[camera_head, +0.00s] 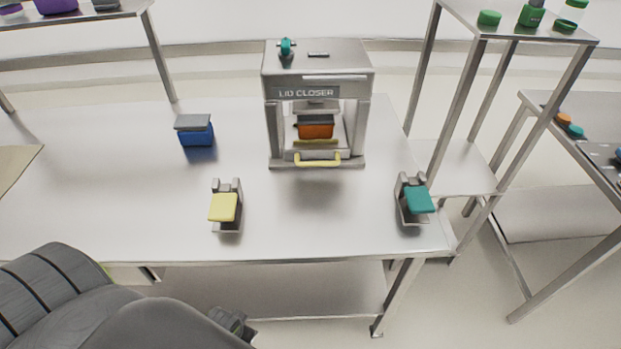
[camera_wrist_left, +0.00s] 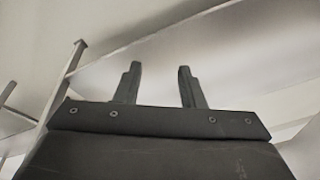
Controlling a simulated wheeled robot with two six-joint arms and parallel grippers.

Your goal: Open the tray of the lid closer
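The lid closer (camera_head: 318,95) stands at the back of the metal table. Its tray has a yellow handle (camera_head: 318,159) at the front. An orange bin (camera_head: 315,127) with a dark lid on top sits inside the machine, under its press. My left gripper (camera_wrist_left: 157,85) shows in the left wrist view, with two dark fingers apart and nothing between them. In the head view my left arm is at the lower left, and a gripper part (camera_head: 232,322) shows low by the table's front edge, well away from the handle. My right gripper is not in view.
A blue bin (camera_head: 196,133) with a grey lid stands left of the machine. A yellow-topped stand (camera_head: 223,206) and a teal-topped stand (camera_head: 415,199) sit near the front edge. A shelf rack (camera_head: 470,90) stands on the right. The table's front middle is clear.

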